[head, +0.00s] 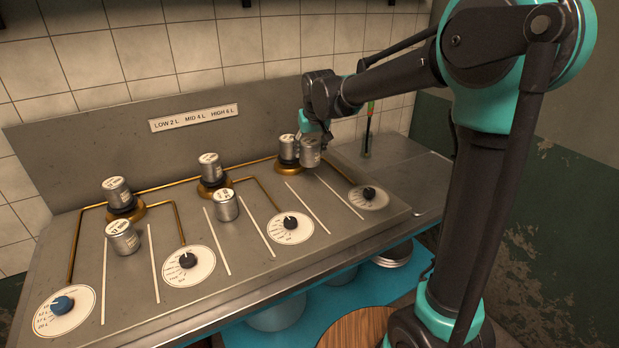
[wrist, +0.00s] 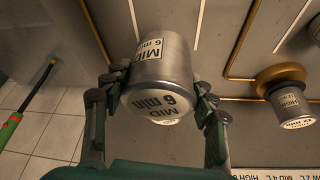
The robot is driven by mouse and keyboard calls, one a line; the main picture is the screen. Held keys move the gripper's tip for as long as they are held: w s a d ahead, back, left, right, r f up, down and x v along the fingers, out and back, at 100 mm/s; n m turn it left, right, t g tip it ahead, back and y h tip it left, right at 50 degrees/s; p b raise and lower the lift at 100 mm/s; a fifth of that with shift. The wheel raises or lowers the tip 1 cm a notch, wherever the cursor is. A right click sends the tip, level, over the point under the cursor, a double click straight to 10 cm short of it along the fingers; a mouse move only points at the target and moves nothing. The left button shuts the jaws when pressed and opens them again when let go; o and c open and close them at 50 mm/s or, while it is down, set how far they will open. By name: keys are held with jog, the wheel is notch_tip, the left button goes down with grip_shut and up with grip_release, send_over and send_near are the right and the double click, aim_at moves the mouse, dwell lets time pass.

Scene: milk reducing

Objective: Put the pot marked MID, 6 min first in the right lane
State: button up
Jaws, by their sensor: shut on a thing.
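The pot marked MID, 6 min (wrist: 165,65) is a grey metal can with white labels on its lid and side. My gripper (wrist: 155,100) is shut on it, with a finger on each side. In the head view my gripper (head: 314,136) holds this pot (head: 310,153) at the far end of the right lane (head: 325,201), a strip between two white lines. The pot is close beside the pot on the right burner (head: 288,148). I cannot tell whether the held pot touches the worktop.
Pots stand on the left burner (head: 117,191) and middle burner (head: 210,168). Single pots stand in the left lane (head: 122,237) and middle lane (head: 226,205). Brass pipes and dials (head: 188,262) surround them. The right lane's near part is clear.

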aim_at(313, 159)
notch_tip(313, 159, down, 10)
jog(key=shift+d, duration=0.1)
dwell(0.4)
jog(key=shift+f, duration=0.1)
jog(key=o, duration=1.3)
jog(key=shift+o, duration=0.2)
jog(key=v, duration=1.2)
jog(key=s+d+f, duration=0.2)
jog(key=s+d, duration=0.1)
jog(key=d, duration=0.2)
jog(key=s+d+f+m, duration=0.1)
jog(key=s+d+f, duration=0.2)
jog(key=d, duration=0.2)
jog(key=s+d+f+m, duration=0.1)
jog(key=s+d+f, duration=0.2)
jog(key=d, duration=0.3)
jog(key=shift+s+d+h, duration=0.1)
jog(key=shift+s+h, duration=0.3)
jog(key=shift+s, duration=0.1)
jog(key=s+d+f+m, duration=0.1)
jog(key=s+d+f, duration=0.3)
jog(key=s, duration=0.2)
jog(key=s+d+f, duration=0.4)
jog(key=s, duration=0.3)
jog(key=shift+d+f+m+h, duration=0.2)
jog(key=shift+f+m+h, duration=0.1)
jog(key=shift+m, duration=0.1)
